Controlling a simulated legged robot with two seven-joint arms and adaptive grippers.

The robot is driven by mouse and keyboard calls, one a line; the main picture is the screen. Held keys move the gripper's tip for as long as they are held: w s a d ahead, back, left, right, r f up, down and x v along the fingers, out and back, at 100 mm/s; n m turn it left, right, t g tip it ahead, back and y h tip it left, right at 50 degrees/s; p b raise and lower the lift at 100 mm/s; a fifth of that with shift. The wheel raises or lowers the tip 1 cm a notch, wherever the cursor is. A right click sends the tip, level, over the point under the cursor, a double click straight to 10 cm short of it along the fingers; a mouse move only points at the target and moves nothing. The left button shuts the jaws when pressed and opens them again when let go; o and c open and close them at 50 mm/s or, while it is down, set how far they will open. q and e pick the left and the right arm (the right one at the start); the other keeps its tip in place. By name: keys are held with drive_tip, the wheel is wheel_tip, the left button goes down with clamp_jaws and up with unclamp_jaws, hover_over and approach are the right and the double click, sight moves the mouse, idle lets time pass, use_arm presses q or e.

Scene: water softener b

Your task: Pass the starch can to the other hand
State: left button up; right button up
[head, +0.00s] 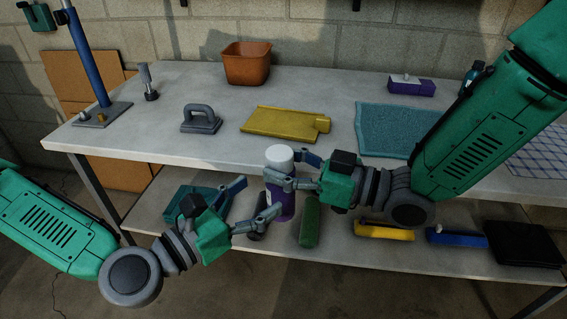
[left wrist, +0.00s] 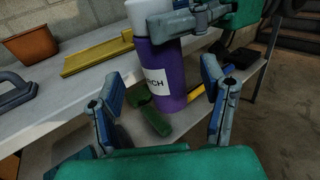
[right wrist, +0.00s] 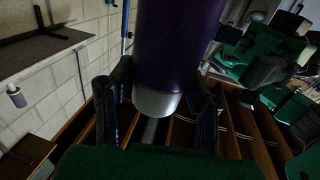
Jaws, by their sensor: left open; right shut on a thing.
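The starch can (head: 283,203) is purple with a white cap and a white label, and it is upright in front of the table's edge. My right gripper (head: 290,172) is shut on its upper part, near the cap. The can fills the upper middle of the right wrist view (right wrist: 176,45), between the fingers. My left gripper (head: 254,203) is open and empty, just left of the can and lower. In the left wrist view the can's lower part (left wrist: 168,85) stands beyond and between the open left fingers (left wrist: 163,98).
The table top (head: 220,90) holds an orange pot (head: 247,65), a yellow dustpan-like tool (head: 285,122), a grey handled float (head: 201,119) and a teal mat (head: 385,128). The lower shelf (head: 160,203) carries a green brush (head: 309,222), a yellow-handled item (head: 384,231) and a black object (head: 524,244).

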use_arm(q)
drive_tip(key=shift+s+a, duration=0.3)
drive_tip(key=s+f+m+g+y, duration=0.2)
drive_tip(key=s+f+m+g, duration=0.4)
drive_tip(key=f, duration=0.4)
drive_tip(key=s+f+m+g+y, duration=0.1)
drive_tip(key=s+f+m+g, duration=0.2)
drive_tip(key=s+f+m, duration=0.6)
drive_tip(key=s+a+f+m+g+y, duration=0.2)
drive_tip(key=s+a+f+m+y, duration=0.1)
drive_tip(key=a+m, duration=0.4)
drive_tip(key=s+a+f+m+g+y, duration=0.2)
drive_tip(key=a+f+m+y, duration=0.3)
drive_tip(key=a, duration=0.7)
drive_tip(key=shift+s+f+m+y, duration=0.3)
drive_tip(key=shift+s+f+m, duration=0.2)
drive_tip(key=shift+m, duration=0.4)
